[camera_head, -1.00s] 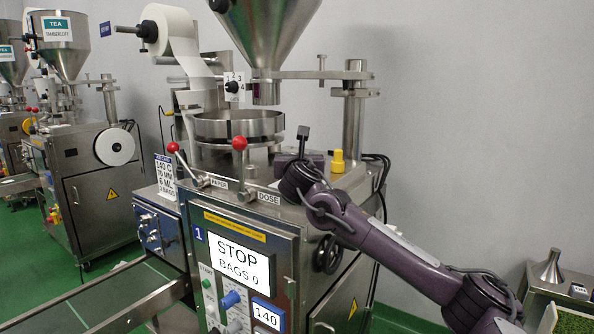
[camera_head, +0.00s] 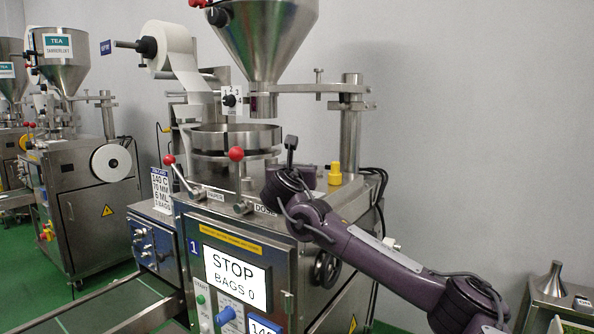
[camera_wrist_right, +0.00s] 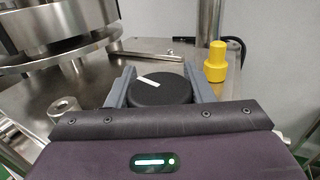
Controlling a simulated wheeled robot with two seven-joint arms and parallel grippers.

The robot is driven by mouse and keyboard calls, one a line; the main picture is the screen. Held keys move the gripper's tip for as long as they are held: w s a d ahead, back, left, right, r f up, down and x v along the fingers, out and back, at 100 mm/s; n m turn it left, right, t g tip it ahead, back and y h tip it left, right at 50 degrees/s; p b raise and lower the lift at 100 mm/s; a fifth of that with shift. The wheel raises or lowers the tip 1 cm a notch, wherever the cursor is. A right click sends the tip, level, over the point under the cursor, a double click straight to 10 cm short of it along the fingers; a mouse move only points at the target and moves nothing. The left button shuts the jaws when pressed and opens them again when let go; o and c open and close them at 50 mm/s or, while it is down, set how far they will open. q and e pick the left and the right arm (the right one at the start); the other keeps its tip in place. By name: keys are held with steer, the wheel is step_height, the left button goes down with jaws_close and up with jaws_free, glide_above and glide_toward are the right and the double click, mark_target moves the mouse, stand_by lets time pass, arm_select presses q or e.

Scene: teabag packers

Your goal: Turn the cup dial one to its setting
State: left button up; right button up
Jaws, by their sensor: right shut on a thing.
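A round black dial (camera_wrist_right: 161,85) with a white pointer mark on its top, which I take to be the cup dial, shows in the right wrist view on the machine's steel top. My right gripper (camera_wrist_right: 163,88) is shut on it, one grey finger on each side. The white mark slants, close to level in that view. In the head view my right gripper (camera_head: 290,180) is over the machine top, and my own wrist hides the dial. No scale around the dial can be read. My left gripper is not in view.
A yellow plug (camera_head: 335,174) stands just right of my right gripper. Two red-knobbed levers (camera_head: 236,154) and a steel bowl (camera_head: 236,139) under the hopper (camera_head: 262,40) are to the left. The display (camera_head: 236,278) reads STOP, BAGS 0. A card (camera_head: 161,190) lists settings.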

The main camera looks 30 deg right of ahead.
steer(key=o, duration=1)
steer(key=shift+c, duration=0.2)
steer(key=shift+s+a, duration=0.25)
steer(key=shift+s, duration=0.05)
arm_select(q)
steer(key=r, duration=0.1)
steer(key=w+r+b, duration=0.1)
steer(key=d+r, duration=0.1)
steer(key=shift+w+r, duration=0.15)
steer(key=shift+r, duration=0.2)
arm_select(e)
steer(key=v, duration=0.7)
